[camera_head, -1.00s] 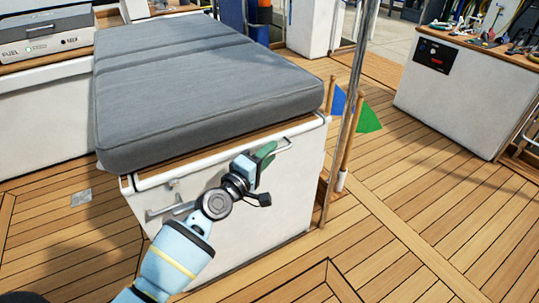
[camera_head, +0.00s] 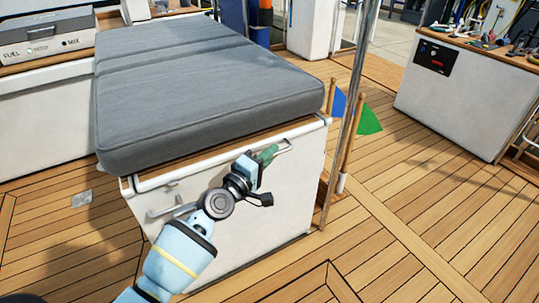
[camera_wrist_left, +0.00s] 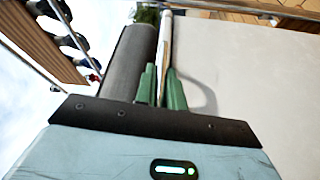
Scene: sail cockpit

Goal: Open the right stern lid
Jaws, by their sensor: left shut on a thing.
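The right stern lid (camera_head: 160,178) is the wooden-edged top of a white locker (camera_head: 275,205), with a thick grey cushion (camera_head: 205,85) on it. It looks shut. A metal bar handle (camera_head: 285,146) is at the upper right of the locker's front face. A second handle (camera_head: 165,211) is lower at the left, partly behind my arm. My left gripper (camera_head: 268,156) is shut on the right-hand handle. In the left wrist view its green fingers (camera_wrist_left: 163,88) are close together around a thin pale bar. My right gripper is not in view.
A metal pole (camera_head: 350,110) and wooden sticks with blue and green flags (camera_head: 369,121) stand just right of the locker. A white counter with tools (camera_head: 450,90) is at the right. Teak deck (camera_head: 420,220) lies open in front and to the right.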

